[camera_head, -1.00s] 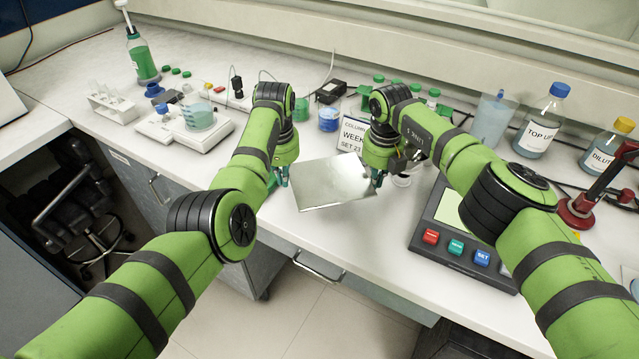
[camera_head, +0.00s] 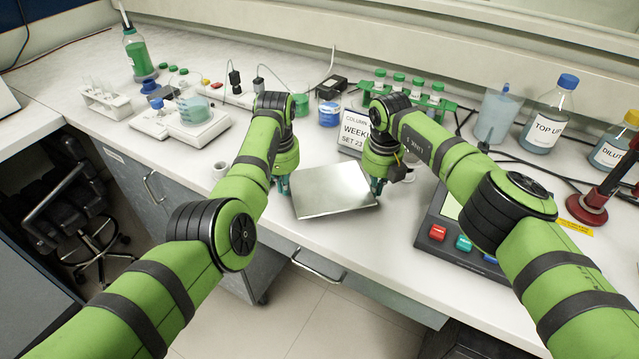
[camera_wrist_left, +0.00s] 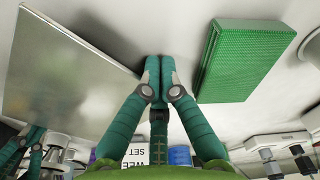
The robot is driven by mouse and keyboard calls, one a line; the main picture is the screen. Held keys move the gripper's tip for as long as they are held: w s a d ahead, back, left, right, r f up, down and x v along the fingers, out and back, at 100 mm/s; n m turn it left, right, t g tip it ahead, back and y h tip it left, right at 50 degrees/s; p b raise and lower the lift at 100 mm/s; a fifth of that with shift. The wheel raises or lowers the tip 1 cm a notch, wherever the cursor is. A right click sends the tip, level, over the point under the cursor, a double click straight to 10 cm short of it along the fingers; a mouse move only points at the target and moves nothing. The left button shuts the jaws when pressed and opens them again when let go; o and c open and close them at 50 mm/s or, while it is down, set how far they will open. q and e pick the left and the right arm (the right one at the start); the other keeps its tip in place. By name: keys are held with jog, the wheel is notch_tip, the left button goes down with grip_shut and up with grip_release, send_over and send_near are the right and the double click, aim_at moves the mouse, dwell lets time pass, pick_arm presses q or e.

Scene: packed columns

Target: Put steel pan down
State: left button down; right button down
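The steel pan (camera_head: 335,190) is a flat, shiny square plate between my two grippers, low over the bench near its front edge. I cannot tell whether it touches the bench. My left gripper (camera_head: 283,185) is at its left side. In the left wrist view the fingers (camera_wrist_left: 160,75) are together with nothing seen between them, and the pan (camera_wrist_left: 70,70) lies beside them with its edge close to or touching a finger. My right gripper (camera_head: 378,187) is at the pan's right side; its fingertips are too small and partly hidden to judge.
A balance (camera_head: 440,218) with coloured buttons stands right of the pan. A sign card (camera_head: 352,132) and a blue-lidded jar (camera_head: 329,114) stand behind. A small white cup (camera_head: 220,168) is to the left. A green textured block (camera_wrist_left: 240,60) lies beside my left fingers.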

pick_arm(q)
jog(key=shift+s, duration=0.1)
pick_arm(e)
jog(key=shift+r, duration=0.15)
pick_arm(q)
jog(key=c, duration=1.5)
grip_release()
jog(key=shift+a+r, duration=0.1)
jog(key=shift+a, duration=0.25)
pick_arm(e)
jog(key=shift+s+d, duration=0.1)
jog(key=shift+d, duration=0.2)
pick_arm(q)
jog(key=shift+a, duration=0.3)
pick_arm(e)
jog(key=shift+d, duration=0.35)
jog(key=c, duration=1.5)
grip_release()
jog(key=shift+d, duration=0.1)
pick_arm(q)
notch_tip(320, 180, up, 12)
jog(key=shift+s, duration=0.45)
pick_arm(e)
notch_tip(320, 180, up, 12)
jog(key=shift+s, duration=0.45)
